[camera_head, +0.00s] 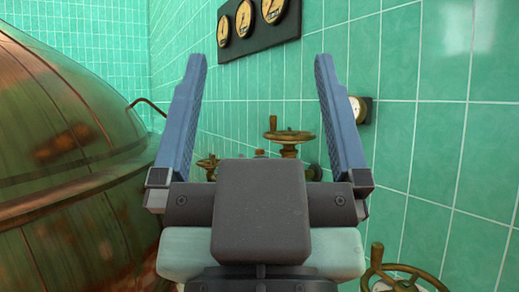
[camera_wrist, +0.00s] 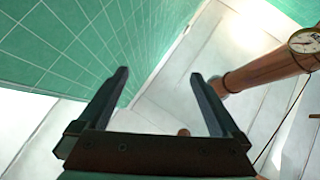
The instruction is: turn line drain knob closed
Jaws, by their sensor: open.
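My gripper (camera_head: 260,58) is open and empty in the head view, its two blue-grey fingers spread wide and pointing up. Several brass handwheel knobs show: one (camera_head: 288,136) stands beyond and between the fingers, a smaller one (camera_head: 207,162) is partly hidden behind the left finger, and one (camera_head: 402,272) is at the lower right. I cannot tell which is the line drain knob. None touches the fingers. In the wrist view my gripper (camera_wrist: 159,73) is open over pale floor and green wall. A small brown round thing (camera_wrist: 184,132) shows between the fingers near the palm.
A large copper kettle (camera_head: 60,150) fills the left. A green tiled wall (camera_head: 400,60) runs along the right, with a dark gauge panel (camera_head: 258,27) and a small gauge (camera_head: 358,109). In the wrist view a copper pipe (camera_wrist: 262,72) and a dial (camera_wrist: 304,40) are at right.

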